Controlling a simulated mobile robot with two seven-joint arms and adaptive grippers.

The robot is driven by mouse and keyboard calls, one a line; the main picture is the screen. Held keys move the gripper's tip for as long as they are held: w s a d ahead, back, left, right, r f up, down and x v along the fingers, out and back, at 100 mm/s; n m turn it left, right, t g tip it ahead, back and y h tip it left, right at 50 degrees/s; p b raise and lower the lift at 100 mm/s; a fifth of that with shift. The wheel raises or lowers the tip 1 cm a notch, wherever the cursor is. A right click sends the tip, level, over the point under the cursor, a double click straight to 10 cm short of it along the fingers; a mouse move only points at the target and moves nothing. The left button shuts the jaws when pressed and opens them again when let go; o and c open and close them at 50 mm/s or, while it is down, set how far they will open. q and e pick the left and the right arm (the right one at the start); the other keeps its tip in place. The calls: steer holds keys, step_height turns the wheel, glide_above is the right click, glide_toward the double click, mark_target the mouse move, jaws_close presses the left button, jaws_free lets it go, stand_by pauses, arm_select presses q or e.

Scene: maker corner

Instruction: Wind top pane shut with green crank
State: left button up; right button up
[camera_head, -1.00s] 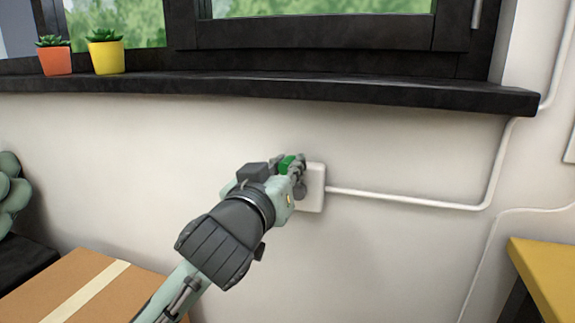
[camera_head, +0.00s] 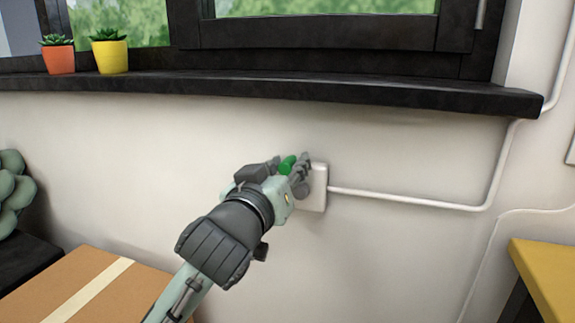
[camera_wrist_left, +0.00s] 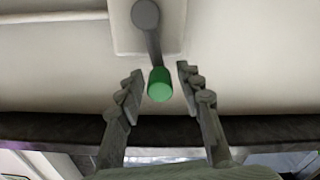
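The crank's green knob (camera_head: 288,165) sticks out in front of a white wall box (camera_head: 316,188) below the window sill. In the left wrist view the green knob (camera_wrist_left: 160,85) sits at the end of a grey crank arm (camera_wrist_left: 154,46), which runs to a round grey hub (camera_wrist_left: 145,14) on the white box. My left gripper (camera_head: 291,162) is open around the knob. The left wrist view shows a gap between the knob and each finger. The top pane itself is out of view; only lower window parts show. My right gripper is not in view.
The dark sill (camera_head: 400,95) runs above the crank, with two potted plants, orange (camera_head: 60,60) and yellow (camera_head: 111,56), at its left. A white pipe (camera_head: 410,199) leads right from the box. A cardboard box (camera_head: 70,300) and a yellow surface (camera_head: 550,275) lie below.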

arm_select(q)
steer(key=shift+s, duration=0.1)
steer(key=v, duration=0.7)
steer(key=shift+s, duration=0.15)
steer(key=m+p, duration=0.1)
steer(key=p, duration=0.1)
steer(key=m+p, duration=0.2)
steer(key=shift+w+r+m, duration=0.25)
steer(key=shift+m, duration=0.05)
steer(key=shift+w+f, duration=0.15)
steer(key=shift+w, duration=0.1)
steer(key=p+x, duration=0.1)
steer(key=x, duration=0.6)
steer(key=shift+d+f, duration=0.1)
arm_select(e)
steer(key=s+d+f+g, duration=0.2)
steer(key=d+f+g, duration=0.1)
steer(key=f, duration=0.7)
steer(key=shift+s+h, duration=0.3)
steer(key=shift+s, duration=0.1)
